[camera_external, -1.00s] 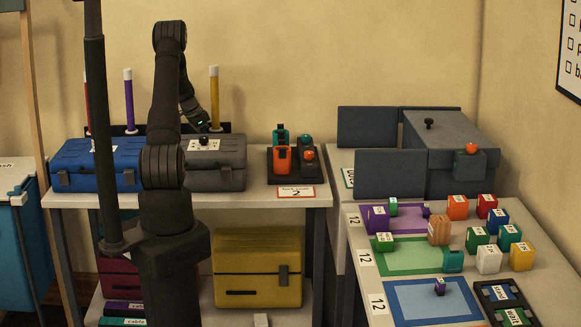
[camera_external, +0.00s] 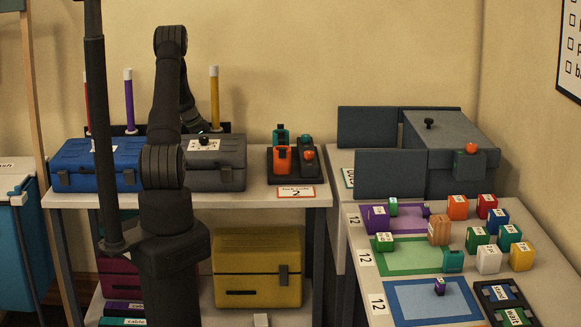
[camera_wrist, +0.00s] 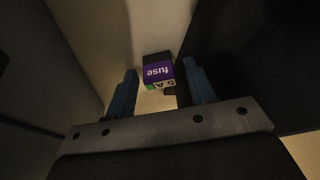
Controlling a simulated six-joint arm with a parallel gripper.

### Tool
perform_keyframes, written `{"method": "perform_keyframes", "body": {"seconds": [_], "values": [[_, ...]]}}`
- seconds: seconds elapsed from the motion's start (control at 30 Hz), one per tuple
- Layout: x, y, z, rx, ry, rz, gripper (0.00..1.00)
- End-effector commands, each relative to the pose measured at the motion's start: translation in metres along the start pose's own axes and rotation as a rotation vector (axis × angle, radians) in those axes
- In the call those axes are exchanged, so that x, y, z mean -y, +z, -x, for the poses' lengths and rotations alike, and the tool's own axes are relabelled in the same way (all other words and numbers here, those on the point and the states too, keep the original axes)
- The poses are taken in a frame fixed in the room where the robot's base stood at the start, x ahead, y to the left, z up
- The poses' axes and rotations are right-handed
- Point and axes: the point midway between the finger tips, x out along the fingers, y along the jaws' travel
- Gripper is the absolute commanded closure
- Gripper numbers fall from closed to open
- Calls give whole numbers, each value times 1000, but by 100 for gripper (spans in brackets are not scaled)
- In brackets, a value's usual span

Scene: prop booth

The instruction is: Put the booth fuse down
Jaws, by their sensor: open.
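The booth fuse (camera_wrist: 158,72) shows in the wrist view as a small dark block with a purple "fuse" label and a pale "5 A" strip. It is just beyond and between the fingertips of my gripper (camera_wrist: 160,70). The two blue fingers are apart, with a visible gap at the left finger; contact at the right finger is hard to tell. A pale surface lies around the fuse. In the external view I cannot make out the fuse, and my own arm hides my gripper.
In the external view, a blue case (camera_external: 100,165) and a grey case (camera_external: 215,165) stand beside my arm, with upright rods behind (camera_external: 214,100). Dark masses flank the gripper in the wrist view. A side table at right holds several coloured blocks (camera_external: 488,260).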

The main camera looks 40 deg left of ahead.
Motion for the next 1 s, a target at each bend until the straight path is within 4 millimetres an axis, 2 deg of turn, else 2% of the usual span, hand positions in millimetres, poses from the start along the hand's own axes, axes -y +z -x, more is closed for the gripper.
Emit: {"method": "perform_keyframes", "body": {"seconds": [0.17,0.6,0.8,1.0], "values": [[1,-1,13,-1,-2,1,50],[1,-1,102,-1,-3,-1,50],[0,-1,120,0,-1,0,50],[0,-1,123,0,1,1,50]]}}
